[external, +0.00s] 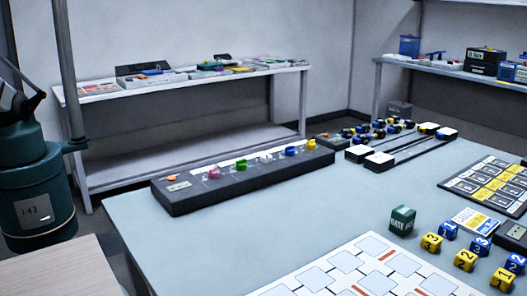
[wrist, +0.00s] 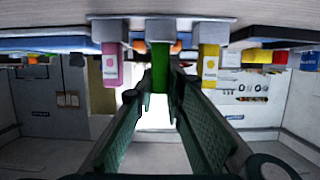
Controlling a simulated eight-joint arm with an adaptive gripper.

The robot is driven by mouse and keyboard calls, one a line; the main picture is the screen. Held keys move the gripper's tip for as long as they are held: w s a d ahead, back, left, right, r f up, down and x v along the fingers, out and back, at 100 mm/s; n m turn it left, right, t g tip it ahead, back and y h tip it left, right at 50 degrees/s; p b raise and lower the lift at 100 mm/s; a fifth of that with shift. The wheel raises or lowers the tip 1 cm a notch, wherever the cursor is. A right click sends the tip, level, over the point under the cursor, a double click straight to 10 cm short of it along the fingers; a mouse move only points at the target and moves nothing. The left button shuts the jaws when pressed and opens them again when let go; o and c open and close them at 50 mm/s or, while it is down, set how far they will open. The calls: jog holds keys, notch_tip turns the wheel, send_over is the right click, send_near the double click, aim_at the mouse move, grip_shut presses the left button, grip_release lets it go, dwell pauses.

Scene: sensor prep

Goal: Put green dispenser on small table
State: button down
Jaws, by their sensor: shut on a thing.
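In the wrist view, the green dispenser (wrist: 160,62) shows as a narrow green block with a grey end, between the far ends of my gripper's fingers (wrist: 158,92). My gripper is shut on it. A pink dispenser (wrist: 111,62) is at its left and a yellow dispenser (wrist: 209,64) at its right, with gaps between. My gripper is not visible in the external view. A small green item (external: 240,163) shows there on a long dark rack (external: 180,203); I cannot tell if it is the same one. A pale wooden surface (external: 60,270), possibly the small table, is at lower left.
The large grey-blue table (external: 340,205) holds a green cube (external: 402,220), several numbered cubes, a white board (external: 372,268) and black rails (external: 405,147). A white shelf unit (external: 190,82) stands behind. The table's left front area is clear.

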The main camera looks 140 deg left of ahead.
jog(key=shift+f+b, duration=0.35)
jog(key=shift+f, duration=0.05)
dwell(0.4)
jog(key=c, duration=2.3)
grip_release()
jog(key=shift+s+r, duration=0.1)
jog(key=shift+s, duration=0.05)
jog(key=v, duration=1.1)
jog(key=shift+s, duration=0.35)
jog(key=shift+r, duration=0.1)
